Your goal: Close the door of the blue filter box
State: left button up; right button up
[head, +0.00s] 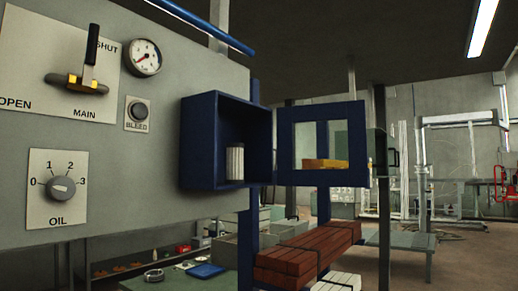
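The blue filter box (187,150) is fixed to the right part of the grey panel. Its front is open, and a white ribbed cylindrical filter (235,162) stands inside on its floor. The box's door (285,150), a blue frame around a clear window, stands swung wide open to the right of the box. A small dark handle (393,158) shows near the door's right side; I cannot tell whether it belongs to the door. Neither of my grippers shows in the head view.
The grey panel (120,190) carries a main lever (88,65), a gauge (145,57), a bleed button (139,111) and an oil knob (62,188). Below the door lies a stack of red-brown beams (305,255). A green bench (165,280) stands under the panel. Open floor lies at right.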

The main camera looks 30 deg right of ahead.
aim_at(355, 112)
jog(key=i+l+u, duration=0.15)
jog(key=l+u, duration=1.3)
jog(key=k+l+u, duration=0.1)
jog(key=l, duration=0.3)
jog(key=k+l+u, duration=0.1)
jog(key=l, duration=0.3)
jog(key=k+l+u, duration=0.1)
jog(key=l, duration=0.3)
jog(key=k+l+u, duration=0.1)
jog(key=l, duration=0.3)
jog(key=k+l+u, duration=0.1)
jog(key=l, duration=0.25)
jog(key=k+l, duration=0.15)
jog(key=l, duration=0.2)
jog(key=k+l, duration=0.1)
jog(key=l, duration=0.2)
jog(key=k+l, duration=0.15)
jog(key=l, duration=0.2)
jog(key=k+l, duration=0.15)
jog(key=l, duration=0.15)
